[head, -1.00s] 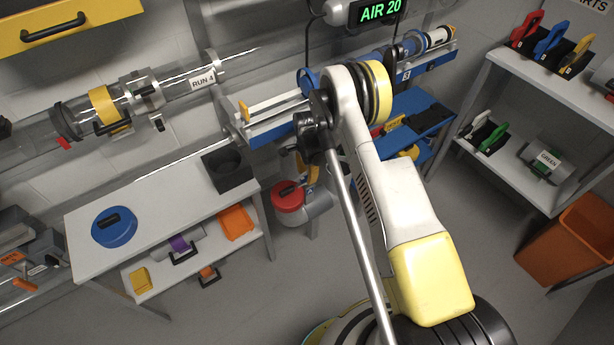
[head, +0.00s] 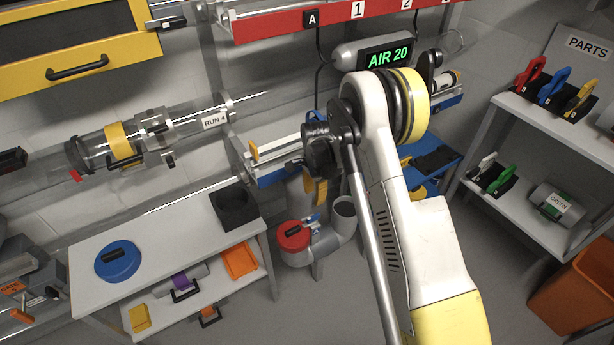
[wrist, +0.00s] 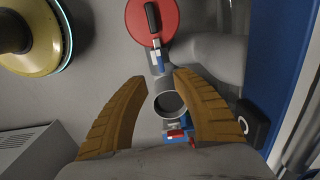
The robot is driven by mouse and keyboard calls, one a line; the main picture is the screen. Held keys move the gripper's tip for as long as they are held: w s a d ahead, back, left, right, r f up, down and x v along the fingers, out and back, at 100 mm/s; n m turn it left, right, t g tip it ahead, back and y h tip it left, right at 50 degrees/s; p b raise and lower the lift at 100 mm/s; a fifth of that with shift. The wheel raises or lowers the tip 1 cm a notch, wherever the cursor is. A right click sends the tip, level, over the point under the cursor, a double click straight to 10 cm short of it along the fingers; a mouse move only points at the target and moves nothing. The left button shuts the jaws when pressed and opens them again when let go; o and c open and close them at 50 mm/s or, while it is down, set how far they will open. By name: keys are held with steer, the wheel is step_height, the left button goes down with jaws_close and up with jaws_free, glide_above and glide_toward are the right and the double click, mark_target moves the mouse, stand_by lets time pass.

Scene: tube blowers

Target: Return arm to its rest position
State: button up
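My arm rises from the bottom of the head view, bends at a yellow-ringed joint and hangs down to my gripper (head: 316,190). The gripper has orange-brown fingers and points down above a grey bent pipe (head: 331,240) with a red cap (head: 293,236). In the wrist view my gripper (wrist: 160,77) has its two fingers apart with nothing held between them. The pipe's open round mouth (wrist: 170,104) shows beyond the gap, and the red cap (wrist: 152,20) lies above the fingertips.
A white bench (head: 160,238) with a blue lid (head: 118,262) and a black box (head: 236,208) stands at left. A blue-and-white rail (head: 280,172) is behind the gripper. A parts shelf (head: 540,125) and an orange bin (head: 575,295) stand at right. Grey floor is open between.

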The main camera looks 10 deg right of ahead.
steer(key=s+r+n+t, duration=0.2)
steer(key=s+r+n, duration=0.25)
steer(key=r, duration=0.85)
steer(key=s+r+n+t, duration=0.1)
steer(key=s+r+n, duration=0.35)
steer(key=r, duration=0.85)
steer(key=s+r+n+t, duration=0.2)
steer(key=s+r, duration=0.1)
steer(key=s, duration=0.7)
steer(key=s+r+n+t, duration=0.2)
steer(key=s+r+n, duration=0.1)
steer(key=s, duration=0.7)
steer(key=shift+s, duration=0.25)
